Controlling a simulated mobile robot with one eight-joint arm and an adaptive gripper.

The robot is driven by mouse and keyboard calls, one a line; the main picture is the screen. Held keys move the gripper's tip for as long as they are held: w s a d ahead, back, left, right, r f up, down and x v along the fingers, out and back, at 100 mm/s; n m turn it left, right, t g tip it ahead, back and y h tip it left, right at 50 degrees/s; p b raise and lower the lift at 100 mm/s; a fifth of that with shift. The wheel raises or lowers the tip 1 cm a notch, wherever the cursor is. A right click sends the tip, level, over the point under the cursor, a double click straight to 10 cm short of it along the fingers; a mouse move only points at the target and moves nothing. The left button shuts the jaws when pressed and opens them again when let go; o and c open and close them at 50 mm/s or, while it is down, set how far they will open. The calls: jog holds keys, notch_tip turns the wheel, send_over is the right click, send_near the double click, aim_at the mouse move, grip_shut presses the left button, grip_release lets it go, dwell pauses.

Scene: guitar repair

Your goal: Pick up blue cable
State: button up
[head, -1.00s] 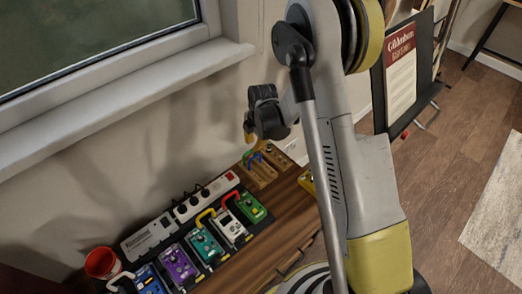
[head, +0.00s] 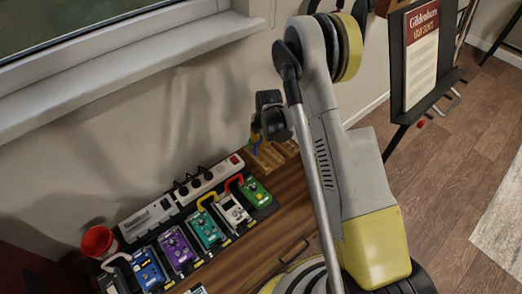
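The blue cable (head: 257,142) shows as a small blue piece at the wooden holder (head: 278,151) on the far end of the wooden bench. My gripper (head: 257,132) is right at it, pointing down, and overlaps it in the picture. My dark gripper body and arm hide part of the cable. The finger gap is too small and dark to read, and I cannot tell whether the fingers touch the cable.
Several coloured pedals (head: 207,229) joined by short cables stand left of my gripper. A white power strip (head: 210,180) lies behind them, near the wall. A red cup (head: 99,242) stands at the left. A black stand with a sign (head: 421,50) is at the right.

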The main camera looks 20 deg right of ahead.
jog(key=shift+r, duration=0.1)
grip_shut()
jog(key=shift+r, duration=0.1)
